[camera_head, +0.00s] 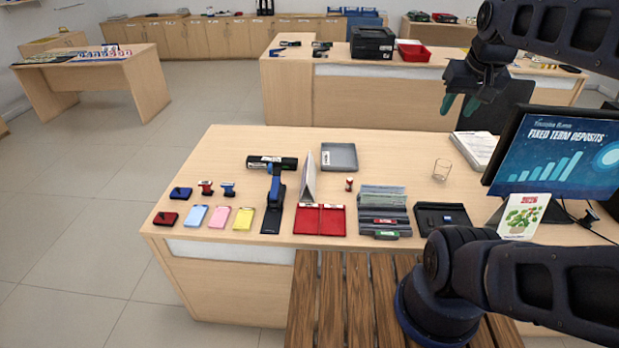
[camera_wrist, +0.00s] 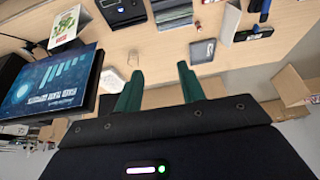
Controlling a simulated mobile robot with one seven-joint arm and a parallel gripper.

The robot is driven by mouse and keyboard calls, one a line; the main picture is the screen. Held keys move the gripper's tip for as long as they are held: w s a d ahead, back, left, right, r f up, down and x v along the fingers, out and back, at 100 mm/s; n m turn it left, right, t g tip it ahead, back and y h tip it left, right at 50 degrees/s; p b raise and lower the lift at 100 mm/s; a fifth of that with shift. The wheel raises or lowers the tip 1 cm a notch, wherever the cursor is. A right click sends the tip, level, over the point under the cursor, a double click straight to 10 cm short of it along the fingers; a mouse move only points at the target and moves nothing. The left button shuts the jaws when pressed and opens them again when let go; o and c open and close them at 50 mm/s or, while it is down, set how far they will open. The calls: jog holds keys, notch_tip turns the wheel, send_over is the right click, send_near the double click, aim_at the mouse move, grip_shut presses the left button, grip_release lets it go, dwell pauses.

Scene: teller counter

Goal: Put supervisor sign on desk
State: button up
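A white tent-shaped sign (camera_head: 308,178) stands upright on the desk (camera_head: 240,145), behind the red tray. It is seen nearly edge-on, so no lettering is readable. A dark bar with a white label (camera_head: 272,162) lies to its left; I cannot tell which of them is the supervisor sign. My gripper (camera_head: 459,104) is raised above the far right of the desk, away from both. In the wrist view its two green fingers (camera_wrist: 158,70) are apart with nothing between them. A pale upright panel (camera_wrist: 229,22) beyond them looks like the tent sign.
A red tray (camera_head: 320,233), a stack of grey items (camera_head: 384,197), a grey tray (camera_head: 339,150) and a glass (camera_head: 441,170) stand on the desk. Phones and stamps are at its left. A monitor (camera_head: 556,150) and a calendar card (camera_head: 522,215) are at the right.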

jog(key=w+f+n+h, duration=0.2)
jog(key=w+n+h, duration=0.4)
jog(key=w+n, duration=0.4)
jog(key=w+a+r+n+t+h, duration=0.2)
jog(key=w+a+n+t, duration=0.3)
jog(key=w+a+n, duration=0.25)
jog(key=w+a+n+t+y, duration=0.3)
jog(key=a+n+t+y, duration=0.5)
jog(key=a+n, duration=1.35)
jog(key=a+f+m, duration=0.2)
jog(key=f, duration=1.2)
jog(key=a+f+m, duration=0.2)
jog(key=f, duration=1.3)
jog(key=a+f+m, duration=0.2)
jog(key=f, duration=1.3)
send_over(307, 196)
jog(key=shift+w, duration=0.1)
